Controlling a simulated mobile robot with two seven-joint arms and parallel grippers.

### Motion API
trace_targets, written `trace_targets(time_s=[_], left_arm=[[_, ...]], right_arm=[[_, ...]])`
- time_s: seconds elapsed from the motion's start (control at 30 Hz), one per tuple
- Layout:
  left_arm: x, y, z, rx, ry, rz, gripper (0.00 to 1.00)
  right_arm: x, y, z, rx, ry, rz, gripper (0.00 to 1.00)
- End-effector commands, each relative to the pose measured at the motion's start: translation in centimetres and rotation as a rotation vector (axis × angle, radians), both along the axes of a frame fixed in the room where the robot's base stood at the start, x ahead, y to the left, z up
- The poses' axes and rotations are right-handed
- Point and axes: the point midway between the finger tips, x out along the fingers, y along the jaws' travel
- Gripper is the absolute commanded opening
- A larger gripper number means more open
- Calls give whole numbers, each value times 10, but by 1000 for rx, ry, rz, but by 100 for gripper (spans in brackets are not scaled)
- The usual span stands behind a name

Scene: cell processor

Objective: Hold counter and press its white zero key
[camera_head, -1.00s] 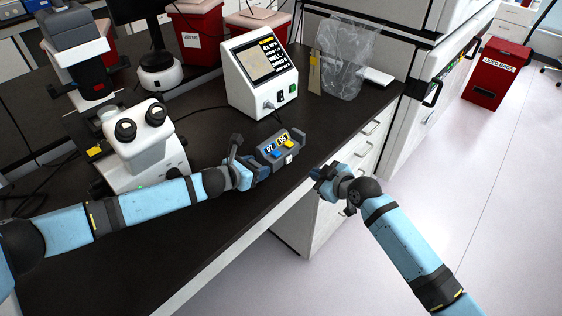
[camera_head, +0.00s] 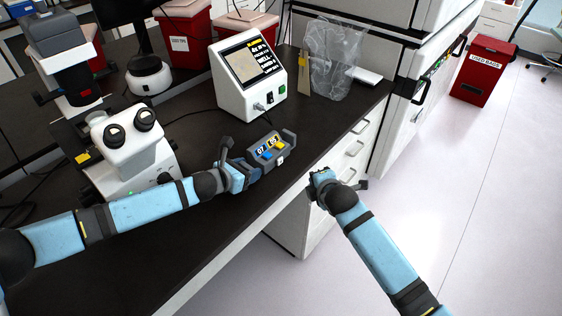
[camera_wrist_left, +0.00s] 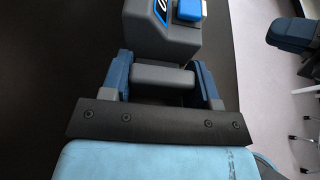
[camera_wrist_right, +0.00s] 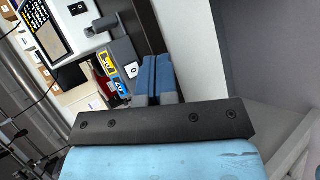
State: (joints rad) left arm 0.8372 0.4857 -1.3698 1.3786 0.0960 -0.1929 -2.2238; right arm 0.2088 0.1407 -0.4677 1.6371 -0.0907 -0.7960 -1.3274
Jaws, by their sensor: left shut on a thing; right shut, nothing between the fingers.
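The counter (camera_head: 262,148) is a dark grey box with two small displays, a blue key, a yellow key and a white zero key (camera_head: 280,160) on its right side. My left gripper (camera_wrist_left: 163,85) is shut on the counter's grey handle (camera_wrist_left: 163,76) and holds the counter over the bench. My right gripper (camera_head: 319,178) is shut and empty, off the bench's front edge and right of the counter. In the right wrist view, the white key marked 0 (camera_wrist_right: 132,69) faces the camera, left of the closed fingertips (camera_wrist_right: 154,72) and apart from them.
A dark bench (camera_head: 190,245) carries a white microscope (camera_head: 128,150) at left and a white device with a screen (camera_head: 248,75) behind the counter. A clear bag (camera_head: 330,60) stands behind. Open floor lies to the right, with a red bin (camera_head: 483,75).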

Motion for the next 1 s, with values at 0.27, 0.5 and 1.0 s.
trace_targets(time_s=[0.27, 0.5, 1.0], left_arm=[[0, 0, 0, -1, -1, 0, 8], [0, 0, 0, -1, -1, 0, 8], [0, 0, 0, 0, 0, 0, 8]], right_arm=[[19, 21, 1, 5, 0, 0, 0], [42, 46, 1, 4, 0, 0, 0], [60, 64, 1, 2, 0, 0, 0]])
